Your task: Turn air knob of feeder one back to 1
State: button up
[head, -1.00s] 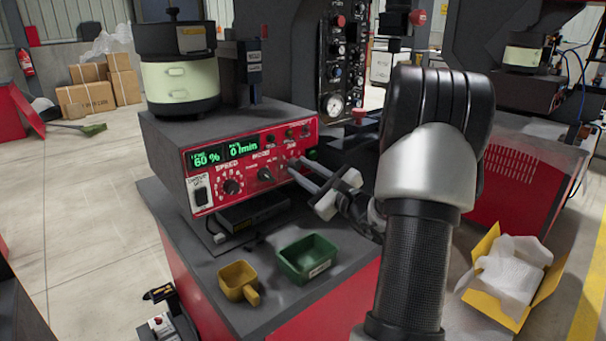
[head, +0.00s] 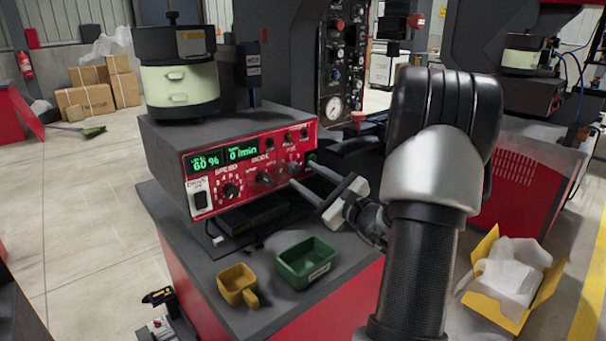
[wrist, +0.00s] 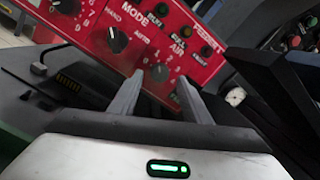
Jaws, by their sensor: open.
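The red control panel of the feeder (head: 245,163) faces me. Its air knob (wrist: 160,72) is a small dark knob below the AIR label in the wrist view. In the head view the air knob (head: 295,168) shows just beyond the fingertips. Its pointer position is too small to tell. My gripper (head: 301,173) is open in front of the panel's lower right. In the wrist view my gripper (wrist: 155,84) has one finger on each side of the knob, with gaps; I cannot tell whether the tips reach past its face.
The mode knob (wrist: 117,39) is close to the left finger, and the speed knob (head: 230,190) is farther left. Buttons (wrist: 184,31) sit above the air knob. A green bin (head: 306,261) and yellow scoop (head: 238,285) lie on the bench below.

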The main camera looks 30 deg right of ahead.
jog(key=s+d+f+p, duration=0.1)
jog(key=s+d, duration=0.1)
jog(key=s, duration=1.2)
jog(key=shift+s+f+p, duration=0.2)
jog(key=shift+s+p, duration=0.1)
jog(key=shift+s, duration=0.1)
